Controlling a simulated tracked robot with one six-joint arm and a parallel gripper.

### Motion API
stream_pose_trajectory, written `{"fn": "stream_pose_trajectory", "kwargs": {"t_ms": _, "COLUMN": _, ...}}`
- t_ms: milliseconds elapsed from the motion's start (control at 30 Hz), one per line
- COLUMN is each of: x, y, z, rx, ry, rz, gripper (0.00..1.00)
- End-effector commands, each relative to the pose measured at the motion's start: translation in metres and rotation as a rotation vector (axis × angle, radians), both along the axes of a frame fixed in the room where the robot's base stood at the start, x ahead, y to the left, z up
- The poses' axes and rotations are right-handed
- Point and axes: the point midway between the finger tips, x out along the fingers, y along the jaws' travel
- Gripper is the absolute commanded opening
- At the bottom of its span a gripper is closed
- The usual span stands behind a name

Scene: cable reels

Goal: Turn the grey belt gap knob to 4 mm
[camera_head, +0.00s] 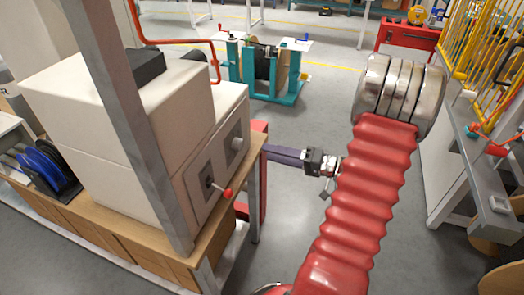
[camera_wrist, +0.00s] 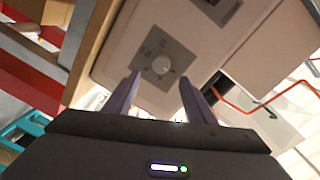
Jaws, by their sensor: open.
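The light grey round knob (camera_wrist: 160,65) sits on a square grey plate on the pale machine's face, in the upper middle of the wrist view. In the head view the knob (camera_head: 237,144) shows on the upper right panel of the machine. Its pointer and scale marks are too small to read. My gripper (camera_wrist: 160,79) is open, with its two purple fingers either side of the knob in the wrist view and apart from it. In the head view my gripper (camera_head: 270,153) points left at the machine's right side, partly overlapping a red post behind it.
The pale machine (camera_head: 120,110) stands on a wooden-topped bench (camera_head: 254,150). A red-balled lever (camera_head: 225,192) sticks out below the knob. A grey upright post (camera_head: 135,120) crosses in front. A teal reel stand (camera_head: 284,92) is behind; open floor lies between.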

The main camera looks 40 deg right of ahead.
Motion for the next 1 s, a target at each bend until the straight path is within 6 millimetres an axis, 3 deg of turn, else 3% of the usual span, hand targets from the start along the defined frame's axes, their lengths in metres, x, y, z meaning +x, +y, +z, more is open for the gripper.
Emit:
{"fn": "stream_pose_trajectory", "kwargs": {"t_ms": 300, "x": -0.032, "y": -0.019, "z": 0.001, "rx": 0.0, "ry": 0.0, "rz": -0.002, "gripper": 0.5}}
{"fn": "stream_pose_trajectory", "kwargs": {"t_ms": 1000, "x": -0.035, "y": -0.02, "z": 0.001, "rx": 0.002, "ry": 0.002, "rz": -0.001, "gripper": 0.5}}
